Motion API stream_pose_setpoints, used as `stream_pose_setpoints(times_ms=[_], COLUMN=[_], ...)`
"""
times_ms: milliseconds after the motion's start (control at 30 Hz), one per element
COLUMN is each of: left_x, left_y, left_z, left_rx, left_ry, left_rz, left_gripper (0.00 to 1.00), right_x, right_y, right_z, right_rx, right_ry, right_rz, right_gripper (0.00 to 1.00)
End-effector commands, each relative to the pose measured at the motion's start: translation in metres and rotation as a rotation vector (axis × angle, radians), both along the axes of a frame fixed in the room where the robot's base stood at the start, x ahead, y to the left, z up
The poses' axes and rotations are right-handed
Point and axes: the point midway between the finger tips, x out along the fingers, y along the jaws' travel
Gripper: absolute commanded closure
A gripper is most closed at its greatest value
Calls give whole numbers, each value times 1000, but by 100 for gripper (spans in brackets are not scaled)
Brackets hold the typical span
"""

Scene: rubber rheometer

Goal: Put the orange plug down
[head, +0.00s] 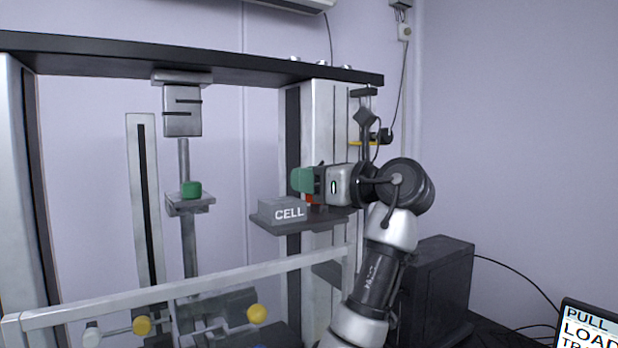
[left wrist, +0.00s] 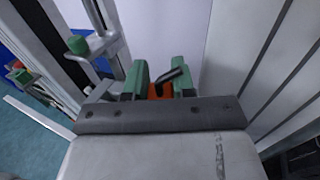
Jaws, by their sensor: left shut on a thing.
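My left gripper (head: 303,182) has green fingertips and is level, just above the shelf beside the grey block marked CELL. It is shut on the orange plug (head: 309,198), of which only a small red-orange part shows below the fingers. In the left wrist view the orange plug (left wrist: 158,91) sits between the two green fingertips (left wrist: 162,78), with a dark pin or lead sticking up from it. Whether the plug touches the shelf or a socket is hidden. My right gripper is not in view.
The CELL block (head: 287,211) stands on a dark shelf (head: 290,226) fixed to the right column of the frame. A green piece (head: 190,189) sits on a small stand to the left. A dark box (head: 437,290) stands at right.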

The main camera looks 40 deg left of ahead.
Motion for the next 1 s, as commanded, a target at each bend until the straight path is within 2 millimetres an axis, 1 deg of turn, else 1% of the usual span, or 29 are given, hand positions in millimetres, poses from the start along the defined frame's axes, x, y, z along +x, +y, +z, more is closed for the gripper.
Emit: stream_pose_setpoints(times_ms=[33, 67, 200, 433, 500, 567, 667, 800, 1000], left_x=[0, 0, 0, 0, 0, 0, 0, 0, 0], left_y=[0, 0, 0, 0, 0, -4, -18, -48, -90], left_z=[-3, -2, -2, -1, 1, -1, -3, -5, -3], left_rx=[0, 0, 0, -1, 0, 0, -1, 0, 0], left_ry=[0, 0, 0, 0, 0, 1, 0, 0, -1], left_rz=[0, 0, 0, 0, 0, -2, -3, -5, -3], left_gripper=[100, 71, 50, 50, 50, 50, 50, 50, 50], right_x=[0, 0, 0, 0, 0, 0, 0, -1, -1], right_y=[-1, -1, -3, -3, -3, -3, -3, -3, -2], right_z=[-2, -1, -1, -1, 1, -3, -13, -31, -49], right_rx=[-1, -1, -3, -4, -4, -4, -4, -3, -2], right_ry=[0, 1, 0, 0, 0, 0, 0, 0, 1], right_rz=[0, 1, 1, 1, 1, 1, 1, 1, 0], right_gripper=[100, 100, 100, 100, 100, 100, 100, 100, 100])
